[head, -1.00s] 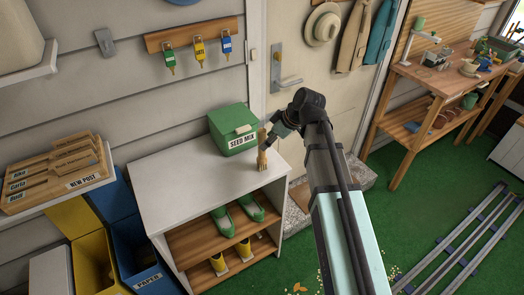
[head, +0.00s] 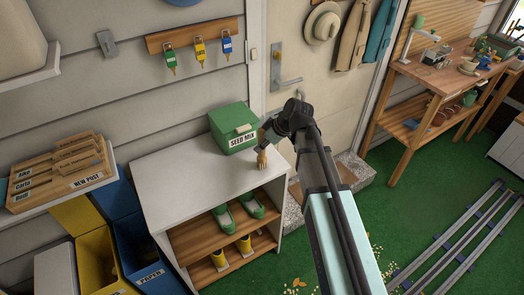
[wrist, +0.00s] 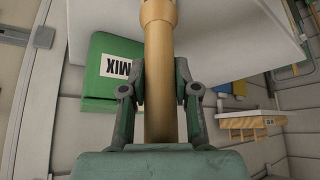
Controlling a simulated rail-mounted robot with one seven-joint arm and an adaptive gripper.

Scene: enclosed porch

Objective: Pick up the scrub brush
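The scrub brush (head: 262,160) is a light wooden piece standing near the right edge of a white-topped cabinet (head: 180,179), in front of the green seed mix box (head: 233,128). In the wrist view its handle (wrist: 160,90) runs between the fingers toward the palm. My gripper (head: 266,140) is around the upper part of the brush and hides it in the head view. In the wrist view the two fingers of my gripper (wrist: 160,75) lie close against both sides of the handle. Whether the brush is clear of the cabinet top cannot be told.
The seed mix box also shows close beside the fingers in the wrist view (wrist: 105,70). Green shoes (head: 238,213) and yellow boots (head: 232,254) stand on the shelves below. A door (head: 310,60) is behind. The cabinet's left top is bare.

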